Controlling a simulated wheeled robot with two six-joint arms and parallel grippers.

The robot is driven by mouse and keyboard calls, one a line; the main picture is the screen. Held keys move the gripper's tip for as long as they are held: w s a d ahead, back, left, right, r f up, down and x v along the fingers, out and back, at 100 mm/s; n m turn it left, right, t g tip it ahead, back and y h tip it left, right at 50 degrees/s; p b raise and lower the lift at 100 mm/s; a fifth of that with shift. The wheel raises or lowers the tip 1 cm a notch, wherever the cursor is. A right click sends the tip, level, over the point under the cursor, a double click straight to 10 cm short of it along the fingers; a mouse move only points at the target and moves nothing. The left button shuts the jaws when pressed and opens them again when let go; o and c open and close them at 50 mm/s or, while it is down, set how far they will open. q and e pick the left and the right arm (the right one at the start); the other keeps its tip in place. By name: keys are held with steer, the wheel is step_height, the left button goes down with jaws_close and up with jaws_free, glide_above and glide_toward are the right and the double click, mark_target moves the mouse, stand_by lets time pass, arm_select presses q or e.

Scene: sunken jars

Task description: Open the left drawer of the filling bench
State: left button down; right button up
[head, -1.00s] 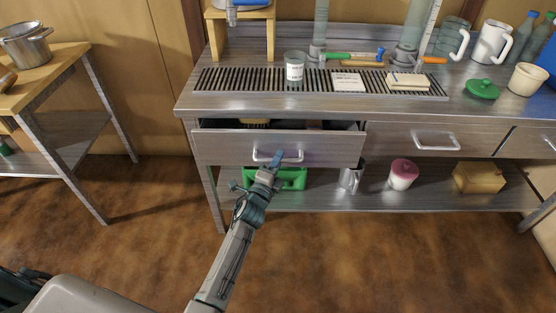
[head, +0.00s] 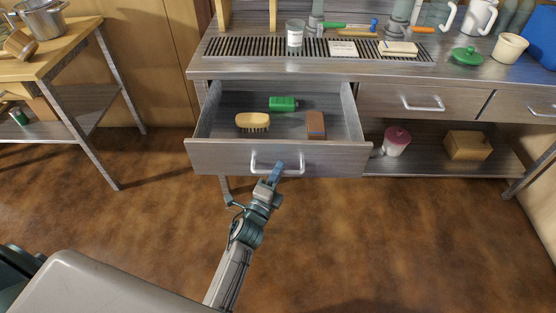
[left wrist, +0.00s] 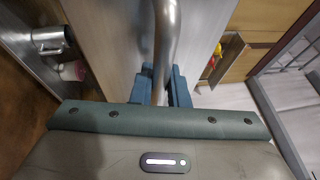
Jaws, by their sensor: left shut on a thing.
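The left drawer (head: 222,160) of the filling bench (head: 330,68) is pulled well out. Inside it lie a wooden brush (head: 252,120), a green object (head: 284,103) and a reddish-brown block (head: 315,124), apart from each other. My left gripper (head: 276,175) is shut on the drawer's metal bar handle (head: 295,171). In the left wrist view the handle (left wrist: 166,40) passes between the blue fingers of my left gripper (left wrist: 161,88). My right gripper does not show.
The bench top holds a jar (head: 295,33), a green lid (head: 467,55) and a cream cup (head: 509,47). A pink-lidded jar (head: 396,142) and a wooden box (head: 466,146) stand on the lower shelf. The floor in front is clear.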

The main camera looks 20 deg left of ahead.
arm_select(q)
steer(key=shift+s+d, duration=0.2)
steer(key=shift+s, duration=0.5)
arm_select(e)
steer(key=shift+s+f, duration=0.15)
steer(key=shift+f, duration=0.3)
arm_select(q)
steer(key=c, duration=1.4)
jaws_free()
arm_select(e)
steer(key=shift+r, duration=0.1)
